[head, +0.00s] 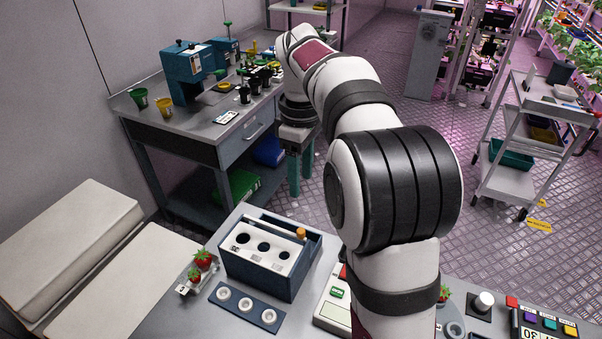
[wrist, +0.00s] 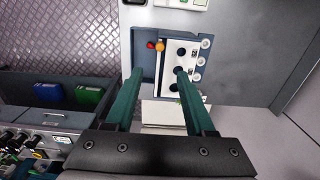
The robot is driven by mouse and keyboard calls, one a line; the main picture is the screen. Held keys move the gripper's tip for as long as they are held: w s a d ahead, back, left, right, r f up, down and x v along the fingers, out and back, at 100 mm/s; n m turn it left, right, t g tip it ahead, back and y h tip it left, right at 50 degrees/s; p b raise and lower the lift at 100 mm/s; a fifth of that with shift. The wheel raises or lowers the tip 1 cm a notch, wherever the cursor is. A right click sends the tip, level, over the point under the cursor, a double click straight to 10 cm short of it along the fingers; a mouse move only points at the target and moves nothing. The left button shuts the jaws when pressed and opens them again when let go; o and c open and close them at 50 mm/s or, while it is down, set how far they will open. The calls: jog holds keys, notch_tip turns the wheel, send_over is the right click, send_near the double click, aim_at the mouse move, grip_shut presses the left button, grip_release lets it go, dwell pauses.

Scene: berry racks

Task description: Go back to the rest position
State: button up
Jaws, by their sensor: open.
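My gripper (head: 300,180) hangs with its green fingers pointing down, between the side bench and the near table. In the wrist view its two fingers (wrist: 158,78) are wide apart with nothing held between them. The blue-grey box (head: 262,275) with a white holed panel stands on the near table, below and apart from the fingers. The box also shows beyond the fingertips in the wrist view (wrist: 143,56). An orange-topped piece (head: 301,233) stands in it. A small red thing (wrist: 151,45) lies beside that piece in the wrist view.
Red strawberries (head: 203,259) sit in a holder left of the box. A strip with white rings (head: 246,304) lies in front. The side bench (head: 185,125) carries blue machines and cups. A trolley (head: 510,170) stands right. Open floor (head: 400,115) lies behind my arm.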

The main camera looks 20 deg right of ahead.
jog(key=s+a+f+m, duration=0.2)
jog(key=s+m, duration=0.3)
jog(key=s, duration=0.4)
jog(key=s+a+f+m+y, duration=0.1)
jog(key=s+a+m, duration=0.3)
jog(key=s, duration=0.6)
jog(key=s+a+f+m, duration=0.4)
jog(key=s+m, duration=0.1)
jog(key=s, duration=0.5)
jog(key=shift+s+a+m+y, duration=0.15)
jog(key=shift+m+y, duration=0.15)
jog(key=shift+y, duration=0.1)
